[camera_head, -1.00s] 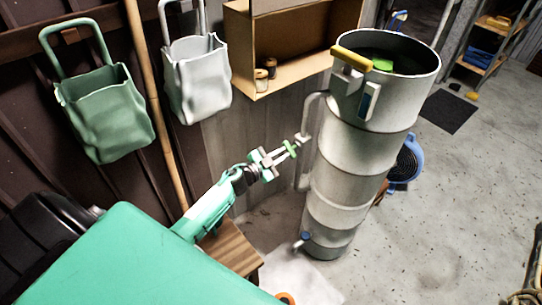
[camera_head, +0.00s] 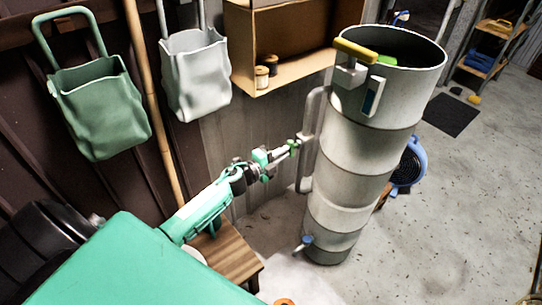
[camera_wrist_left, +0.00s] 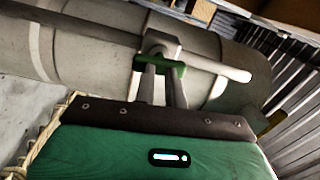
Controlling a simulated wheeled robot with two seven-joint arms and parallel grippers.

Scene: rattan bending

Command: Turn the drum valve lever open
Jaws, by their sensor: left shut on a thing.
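The drum (camera_head: 357,157) is a tall grey metal cylinder with an open top, standing upright. A grey side pipe (camera_head: 312,125) runs down its left side and also crosses the left wrist view (camera_wrist_left: 215,69). A small grey fitting (camera_wrist_left: 160,42) sits at this pipe; I take it for the valve lever, but its shape is partly hidden. My left gripper (camera_head: 295,145) reaches it from the left, its green-tipped fingers (camera_wrist_left: 160,68) shut on the fitting. A yellow handle (camera_head: 355,51) sits at the drum's rim and a small blue-handled tap (camera_head: 306,240) near its foot. My right gripper is not in view.
A wooden stool (camera_head: 235,251) stands below my left arm. A cardboard-coloured shelf box (camera_head: 296,75), a bamboo pole (camera_head: 150,100) and green (camera_head: 100,108) and white bags (camera_head: 196,75) are at the wall. A blue fan (camera_head: 408,165) stands behind the drum. The floor at right is mostly clear.

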